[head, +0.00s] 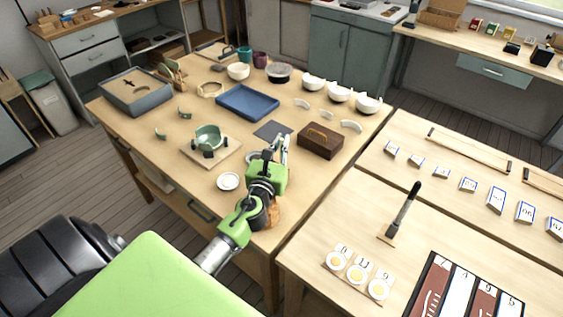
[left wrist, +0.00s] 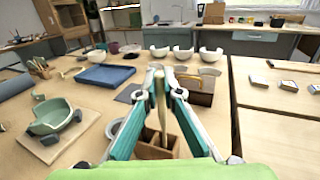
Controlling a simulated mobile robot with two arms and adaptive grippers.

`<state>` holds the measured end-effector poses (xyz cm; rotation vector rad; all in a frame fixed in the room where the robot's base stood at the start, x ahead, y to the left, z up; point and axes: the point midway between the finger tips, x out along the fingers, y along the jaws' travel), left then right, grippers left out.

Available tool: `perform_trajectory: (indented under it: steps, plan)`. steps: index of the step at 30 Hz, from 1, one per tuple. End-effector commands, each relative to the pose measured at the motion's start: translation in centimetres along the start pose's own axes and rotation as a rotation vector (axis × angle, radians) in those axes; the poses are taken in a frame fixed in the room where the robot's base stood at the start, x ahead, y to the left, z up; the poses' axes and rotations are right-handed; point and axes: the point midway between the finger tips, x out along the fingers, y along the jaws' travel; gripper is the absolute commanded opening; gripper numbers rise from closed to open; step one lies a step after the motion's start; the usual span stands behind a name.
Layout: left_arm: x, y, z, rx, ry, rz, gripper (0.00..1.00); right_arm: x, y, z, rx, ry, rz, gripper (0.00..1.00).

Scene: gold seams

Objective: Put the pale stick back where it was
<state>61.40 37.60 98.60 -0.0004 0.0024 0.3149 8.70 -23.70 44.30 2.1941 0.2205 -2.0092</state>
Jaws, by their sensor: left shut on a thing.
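My left gripper (head: 281,146) is over the front part of the wooden table. It also shows in the left wrist view (left wrist: 166,76), shut on a pale stick (left wrist: 161,100) that stands nearly upright between the fingertips. Below it is a small brown wooden holder with compartments (left wrist: 146,152). The stick's lower end overlaps the holder in that view; I cannot tell whether it is inside a compartment or above it. In the head view the holder (head: 273,216) is mostly hidden behind my arm. My right gripper is not in view.
A green broken bowl (head: 208,137) sits on a board to the left, near a white dish (head: 228,181). A dark mat (head: 272,131), a brown box with a handle (head: 320,141) and a blue tray (head: 247,102) lie beyond. White bowls (head: 339,94) stand at the back right.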

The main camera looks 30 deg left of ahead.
Motion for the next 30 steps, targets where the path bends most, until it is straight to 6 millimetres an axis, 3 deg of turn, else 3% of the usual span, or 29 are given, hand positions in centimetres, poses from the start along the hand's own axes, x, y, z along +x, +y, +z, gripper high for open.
perform_trajectory:
  steps: [9, 23, 24, 26, 30]
  plan:
    - [0.0, 0.0, -4.0, 0.0, 0.0, 0.0, 0.0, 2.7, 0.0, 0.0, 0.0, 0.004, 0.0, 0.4]
    - [0.0, 0.0, -4.7, 0.001, -0.001, -0.002, 0.0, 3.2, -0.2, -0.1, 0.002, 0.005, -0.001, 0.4]
    - [0.0, 0.0, -4.6, 0.001, -0.001, -0.002, 0.12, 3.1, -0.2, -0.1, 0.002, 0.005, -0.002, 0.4]
    - [0.0, 0.0, -4.5, 0.001, -0.001, -0.001, 0.23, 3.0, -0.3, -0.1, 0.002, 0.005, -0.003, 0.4]
    - [0.0, 0.0, -4.5, 0.001, -0.001, -0.001, 0.23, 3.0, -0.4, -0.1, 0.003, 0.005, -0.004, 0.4]
